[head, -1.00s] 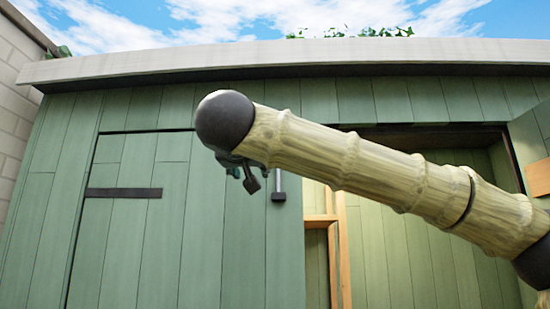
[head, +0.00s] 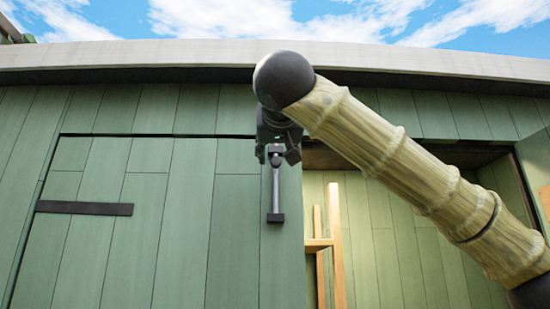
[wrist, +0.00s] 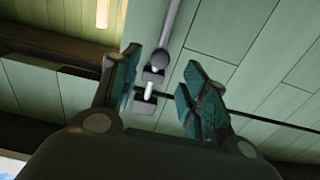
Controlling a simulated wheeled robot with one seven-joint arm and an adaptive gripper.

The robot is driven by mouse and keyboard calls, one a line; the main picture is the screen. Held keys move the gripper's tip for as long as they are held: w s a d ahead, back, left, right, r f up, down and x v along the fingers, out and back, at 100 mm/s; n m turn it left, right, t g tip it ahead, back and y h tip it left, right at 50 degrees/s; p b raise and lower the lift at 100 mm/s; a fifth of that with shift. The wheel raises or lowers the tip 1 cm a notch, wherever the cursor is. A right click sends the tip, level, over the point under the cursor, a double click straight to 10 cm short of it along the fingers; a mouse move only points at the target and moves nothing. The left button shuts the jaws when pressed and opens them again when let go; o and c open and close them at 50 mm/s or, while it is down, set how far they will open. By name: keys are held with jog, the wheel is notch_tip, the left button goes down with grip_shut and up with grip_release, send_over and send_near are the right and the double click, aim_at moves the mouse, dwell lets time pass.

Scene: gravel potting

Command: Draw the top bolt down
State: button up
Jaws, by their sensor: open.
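The top bolt is a grey vertical rod (head: 276,190) with a dark block at its lower end, on the green door near its right edge. Its upper part is at my gripper (head: 279,150) and partly hidden by it in the head view. In the wrist view, the bolt's rod (wrist: 171,25) runs down to a rounded grey knob and small dark and pale pieces between the fingers. My gripper (wrist: 160,95) is open there, with one teal-padded finger on each side and visible gaps. I cannot tell whether either finger touches the bolt.
A dark strap hinge (head: 84,208) crosses the closed door's left side. The roof edge (head: 150,55) runs just above my gripper. To the right is an open doorway with a wooden frame piece (head: 336,245) inside, and an open door leaf at the far right.

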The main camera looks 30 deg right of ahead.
aim_at(276, 160)
jog(key=p+x, duration=0.1)
jog(key=x, duration=0.3)
jog(key=shift+w+d+r+p, duration=0.2)
jog(key=shift+d+p, duration=0.1)
jog(key=shift+p, duration=0.1)
jog(key=shift+p+x, duration=0.3)
jog(key=shift+x, duration=0.75)
jog(key=shift+f, duration=0.2)
jog(key=shift+a, duration=0.1)
grip_shut()
